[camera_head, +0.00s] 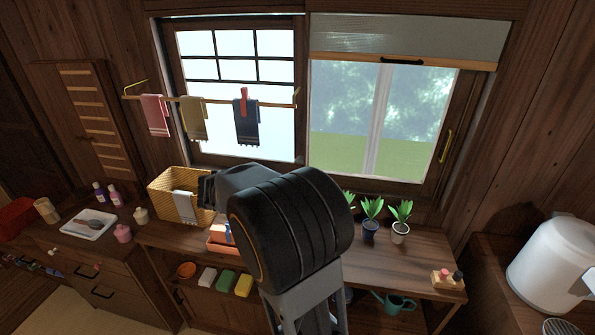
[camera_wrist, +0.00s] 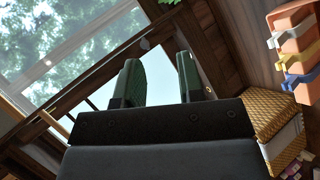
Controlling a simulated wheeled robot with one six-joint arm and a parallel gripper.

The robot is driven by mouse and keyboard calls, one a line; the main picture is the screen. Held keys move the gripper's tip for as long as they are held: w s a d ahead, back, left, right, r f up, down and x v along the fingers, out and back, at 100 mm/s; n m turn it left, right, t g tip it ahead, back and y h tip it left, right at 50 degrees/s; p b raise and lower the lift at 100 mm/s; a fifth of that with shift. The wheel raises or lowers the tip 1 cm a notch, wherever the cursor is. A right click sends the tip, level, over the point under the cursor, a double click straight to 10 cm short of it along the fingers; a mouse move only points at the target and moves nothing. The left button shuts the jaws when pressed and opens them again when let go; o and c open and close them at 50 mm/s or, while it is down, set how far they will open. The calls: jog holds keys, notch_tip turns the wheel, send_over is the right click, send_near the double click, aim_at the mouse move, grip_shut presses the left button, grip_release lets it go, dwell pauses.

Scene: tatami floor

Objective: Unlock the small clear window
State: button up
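The clear window pane (camera_head: 415,115), with trees and grass beyond it, is on the right in the head view, in a dark wooden frame. A brass handle (camera_head: 447,146) is on its right stile. Beside it is the left sash (camera_head: 235,70), pale with dark lattice bars. In the wrist view the clear pane (camera_wrist: 75,40) is tilted at upper left. A small pale round piece (camera_wrist: 145,43) lies on or near the dark frame; I cannot tell if it is a lock. My gripper (camera_wrist: 158,78) is open and empty, its green fingers apart. In the head view my arm hides most of it.
A rod (camera_head: 215,100) with towels crosses the left sash. A roller blind (camera_head: 405,40) covers the clear window's top. Below, the wooden counter (camera_head: 430,255) bears a yellow basket (camera_head: 165,185) and potted plants (camera_head: 371,218). A white appliance (camera_head: 555,260) stands far right.

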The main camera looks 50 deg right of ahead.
aim_at(297, 162)
jog(key=w+d+f+n+t+h+b, duration=0.2)
jog(key=w+d+f+h, duration=0.35)
jog(key=w+d, duration=0.45)
jog(key=d+p, duration=0.1)
jog(key=d, duration=0.3)
jog(key=w+d+p, duration=0.1)
jog(key=d, duration=0.3)
jog(key=w+d+p, duration=0.1)
jog(key=d+p, duration=0.1)
jog(key=d, duration=0.3)
jog(key=shift+f, duration=0.2)
jog(key=shift+c, duration=0.4)
grip_shut()
